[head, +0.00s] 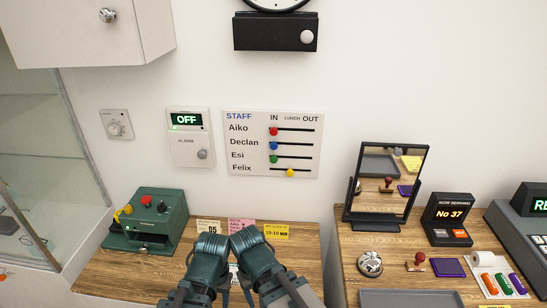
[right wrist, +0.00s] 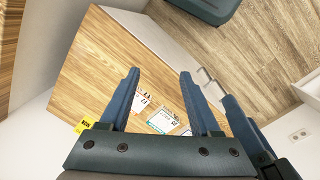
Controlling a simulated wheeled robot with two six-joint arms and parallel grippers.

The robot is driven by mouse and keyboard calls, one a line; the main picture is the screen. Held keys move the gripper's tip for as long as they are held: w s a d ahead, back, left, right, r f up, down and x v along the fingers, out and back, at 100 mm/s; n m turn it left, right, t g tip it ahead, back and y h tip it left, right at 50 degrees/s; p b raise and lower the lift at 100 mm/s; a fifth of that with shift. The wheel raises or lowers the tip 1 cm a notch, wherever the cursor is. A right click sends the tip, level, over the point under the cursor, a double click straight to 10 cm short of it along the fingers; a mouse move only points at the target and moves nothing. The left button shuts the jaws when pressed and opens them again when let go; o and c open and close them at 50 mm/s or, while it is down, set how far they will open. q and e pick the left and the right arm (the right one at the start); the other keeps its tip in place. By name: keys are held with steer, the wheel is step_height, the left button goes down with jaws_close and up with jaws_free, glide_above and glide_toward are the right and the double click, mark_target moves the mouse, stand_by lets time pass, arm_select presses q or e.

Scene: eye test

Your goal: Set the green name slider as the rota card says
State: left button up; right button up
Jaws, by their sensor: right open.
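The staff board (head: 273,143) hangs on the wall with columns IN, LUNCH and OUT. The green slider (head: 274,159), on the Esi row, stands at the IN end. Several paper cards lie on the left desk: a white one (head: 208,226), a pink one (head: 241,226) and a yellow one (head: 276,232). Their small print is unreadable here, so I cannot tell which is the rota card. My left gripper (head: 210,247) and right gripper (head: 250,242) are side by side over the desk, below the board. The right is open and empty in its wrist view (right wrist: 160,76); the left's fingers are unclear.
Red (head: 274,131) and blue (head: 274,146) sliders stand at IN, yellow (head: 290,173) at LUNCH. An alarm box (head: 190,150) reading OFF is left of the board. A green machine (head: 150,222) and a mirror (head: 389,180) flank the cards. The wall below the board is clear.

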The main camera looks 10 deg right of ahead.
stand_by(0.5)
steer(key=m+t+h+b, duration=0.4)
steer(key=t+b, duration=0.2)
steer(key=t, duration=1.2)
glide_toward(273, 160)
steer(key=x, duration=0.9)
steer(key=shift+d, duration=0.1)
jaws_close()
